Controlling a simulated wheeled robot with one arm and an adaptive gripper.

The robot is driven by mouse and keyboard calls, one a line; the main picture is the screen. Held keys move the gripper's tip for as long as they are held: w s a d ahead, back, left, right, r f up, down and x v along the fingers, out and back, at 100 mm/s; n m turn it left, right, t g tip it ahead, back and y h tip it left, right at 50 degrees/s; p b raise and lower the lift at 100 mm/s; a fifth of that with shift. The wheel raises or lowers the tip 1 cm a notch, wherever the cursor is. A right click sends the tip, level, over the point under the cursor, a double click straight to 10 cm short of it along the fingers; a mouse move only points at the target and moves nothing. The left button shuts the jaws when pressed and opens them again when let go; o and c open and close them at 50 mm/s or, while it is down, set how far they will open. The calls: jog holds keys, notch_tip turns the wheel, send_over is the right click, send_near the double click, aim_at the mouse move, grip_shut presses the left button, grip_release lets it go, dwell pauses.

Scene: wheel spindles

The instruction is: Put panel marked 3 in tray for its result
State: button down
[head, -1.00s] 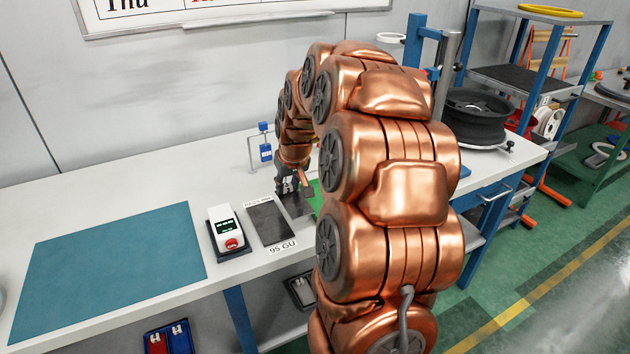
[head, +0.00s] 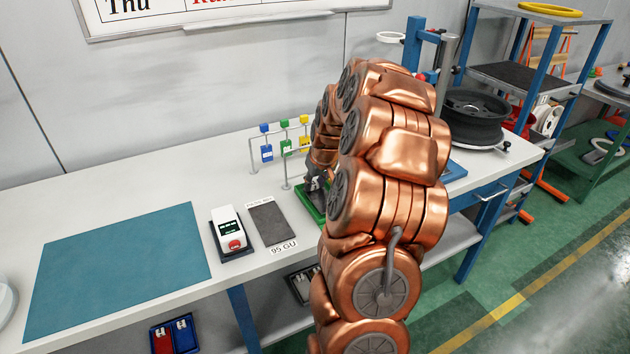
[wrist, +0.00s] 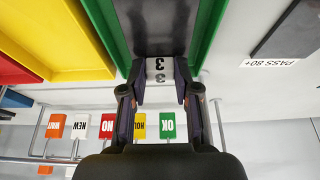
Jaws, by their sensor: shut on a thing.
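My gripper (wrist: 158,92) is shut on the near end of a dark grey panel (wrist: 152,30), at its white label marked 3. The panel lies between the green side walls of the green tray (wrist: 204,40). I cannot tell whether it rests on the tray floor. In the head view the green tray (head: 305,203) is partly hidden by my arm, and my gripper (head: 314,192) is over it; the panel is hidden there. An OK sign (wrist: 167,126) on a rail stands by the green tray.
A yellow tray (wrist: 65,35) and a red tray (wrist: 15,65) lie beside the green one. A dark plate (head: 272,224) labelled 95 GU and a meter (head: 228,232) with a red button lie to the left. A teal mat (head: 115,268) is clear. A black wheel (head: 475,115) stands at right.

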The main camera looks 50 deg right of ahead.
jog(key=shift+f, duration=0.4)
jog(key=shift+f, duration=0.1)
jog(key=c, duration=0.8)
grip_release()
jog(key=shift+c, duration=0.2)
